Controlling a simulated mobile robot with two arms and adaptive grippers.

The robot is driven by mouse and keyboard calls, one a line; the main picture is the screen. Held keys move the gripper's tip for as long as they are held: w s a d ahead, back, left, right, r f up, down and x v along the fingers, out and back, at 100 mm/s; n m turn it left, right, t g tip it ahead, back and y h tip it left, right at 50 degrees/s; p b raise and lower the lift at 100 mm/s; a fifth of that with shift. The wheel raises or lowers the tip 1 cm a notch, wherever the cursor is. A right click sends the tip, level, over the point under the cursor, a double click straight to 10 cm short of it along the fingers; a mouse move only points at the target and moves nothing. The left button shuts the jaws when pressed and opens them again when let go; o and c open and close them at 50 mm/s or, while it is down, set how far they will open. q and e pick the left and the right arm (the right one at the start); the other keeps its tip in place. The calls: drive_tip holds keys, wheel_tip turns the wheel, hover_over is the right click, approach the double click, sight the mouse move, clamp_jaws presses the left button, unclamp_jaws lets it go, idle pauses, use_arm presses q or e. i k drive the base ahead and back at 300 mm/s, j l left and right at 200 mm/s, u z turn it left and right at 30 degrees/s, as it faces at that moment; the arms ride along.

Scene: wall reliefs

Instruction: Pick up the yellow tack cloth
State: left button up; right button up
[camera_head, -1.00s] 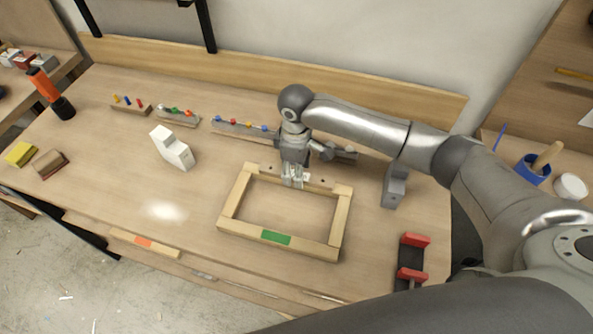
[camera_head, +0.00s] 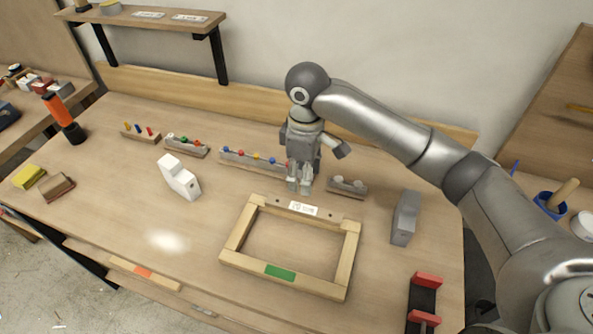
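The yellow tack cloth (camera_head: 28,176) is a small yellow pad lying flat near the left end of the workbench. My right gripper (camera_head: 298,187) hangs pointing down over the middle of the bench, just behind the wooden frame and far to the right of the cloth. Its two fingers show a small gap with nothing visible between them. My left gripper is not in view.
A brown sanding block (camera_head: 56,187) lies right beside the cloth. An orange and black tool (camera_head: 64,119) stands behind them. The wooden frame (camera_head: 342,263), a white block (camera_head: 179,178) and a grey block (camera_head: 404,218) are on the bench (camera_head: 120,210).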

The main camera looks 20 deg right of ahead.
sight(28, 176)
drive_tip(key=u, duration=1.25)
